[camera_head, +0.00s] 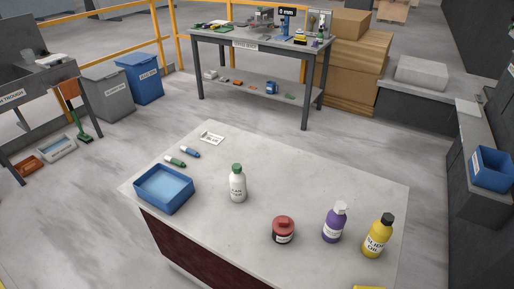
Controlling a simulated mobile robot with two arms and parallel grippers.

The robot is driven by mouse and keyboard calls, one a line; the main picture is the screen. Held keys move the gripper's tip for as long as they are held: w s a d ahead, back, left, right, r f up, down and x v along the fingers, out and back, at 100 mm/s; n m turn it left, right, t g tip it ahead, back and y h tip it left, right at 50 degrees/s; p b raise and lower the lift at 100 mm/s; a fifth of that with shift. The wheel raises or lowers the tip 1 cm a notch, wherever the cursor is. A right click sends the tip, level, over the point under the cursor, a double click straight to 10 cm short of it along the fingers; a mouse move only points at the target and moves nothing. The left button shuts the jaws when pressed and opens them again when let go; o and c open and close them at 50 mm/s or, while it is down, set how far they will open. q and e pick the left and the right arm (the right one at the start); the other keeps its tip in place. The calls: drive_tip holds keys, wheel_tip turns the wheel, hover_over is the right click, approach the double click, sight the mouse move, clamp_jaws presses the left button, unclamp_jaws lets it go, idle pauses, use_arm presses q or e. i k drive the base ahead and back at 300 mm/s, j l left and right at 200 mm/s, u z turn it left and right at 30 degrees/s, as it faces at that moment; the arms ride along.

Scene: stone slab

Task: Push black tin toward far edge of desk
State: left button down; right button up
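The black tin (283,237) has a red lid and a pale label. It stands upright on the light stone slab (320,185), right of the middle and toward the near side. A wide bare stretch of slab lies between it and the far edge. Neither of my grippers shows in the head view.
A white bottle with a green cap (238,186) stands left of the tin. A purple bottle (334,225) and a yellow bottle (376,240) stand to its right. A blue tray (164,189), two markers (182,156) and a white card (211,138) lie at the left.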

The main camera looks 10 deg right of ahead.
sight(278, 239)
drive_tip(key=i+j+z, duration=0.1)
drive_tip(key=z, duration=1.1)
drive_tip(key=i+j+z, duration=0.1)
drive_tip(key=j+z, duration=0.7)
drive_tip(key=j, duration=0.15)
drive_tip(key=j+z, duration=0.4)
drive_tip(key=j, duration=0.15)
